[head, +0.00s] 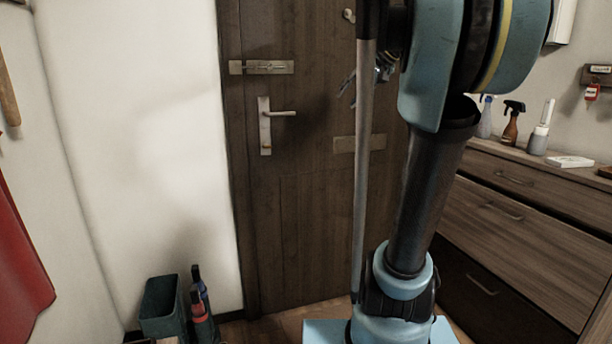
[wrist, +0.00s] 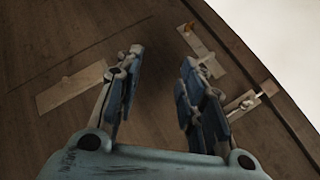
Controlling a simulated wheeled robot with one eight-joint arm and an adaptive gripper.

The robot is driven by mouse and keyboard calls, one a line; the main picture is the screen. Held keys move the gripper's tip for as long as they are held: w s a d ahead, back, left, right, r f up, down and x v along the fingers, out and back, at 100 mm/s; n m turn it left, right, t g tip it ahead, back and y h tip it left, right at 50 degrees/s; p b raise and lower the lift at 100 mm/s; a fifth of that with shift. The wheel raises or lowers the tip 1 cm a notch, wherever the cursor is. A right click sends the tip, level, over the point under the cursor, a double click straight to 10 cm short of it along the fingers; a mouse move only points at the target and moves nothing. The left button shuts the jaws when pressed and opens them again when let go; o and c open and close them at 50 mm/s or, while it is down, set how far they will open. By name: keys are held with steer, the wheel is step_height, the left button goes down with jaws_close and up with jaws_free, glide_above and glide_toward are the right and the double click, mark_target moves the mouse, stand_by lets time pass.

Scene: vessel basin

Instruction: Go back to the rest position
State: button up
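My gripper (wrist: 160,85) shows in the wrist view with its two fingers apart and nothing between them. It faces the dark wooden door (wrist: 60,45), whose latch plate and handle show past the fingers. In the head view my gripper (head: 350,85) is partly hidden behind my arm and a grey upright pole, in front of the door (head: 300,210). The door is shut in its frame. Its lever handle (head: 280,114) is level, and a bolt (head: 262,67) sits above it.
A wooden drawer unit (head: 530,225) with spray bottles (head: 511,124) on top stands at the right. A dark green bin (head: 163,308) and bottles (head: 201,307) stand on the floor at the lower left. A red cloth (head: 20,260) hangs at the left wall.

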steer(key=s+d+f+g+h, duration=0.1)
steer(key=s+f+h, duration=0.1)
steer(key=s+f, duration=0.7)
steer(key=s+d+f+n+g+h, duration=0.1)
steer(key=s+f, duration=0.8)
steer(key=f, duration=0.9)
steer(key=s+d+f+n+g+h, duration=0.1)
steer(key=s+d+f+g+h, duration=0.1)
steer(key=s+f, duration=0.7)
step_height(320, 180, down, 5)
steer(key=shift+s+d+r+h, duration=0.15)
steer(key=shift+s+d+h, duration=0.2)
steer(key=shift+h, duration=0.55)
steer(key=shift+w, duration=0.2)
steer(key=shift+w+f, duration=0.2)
steer(key=shift+w, duration=0.15)
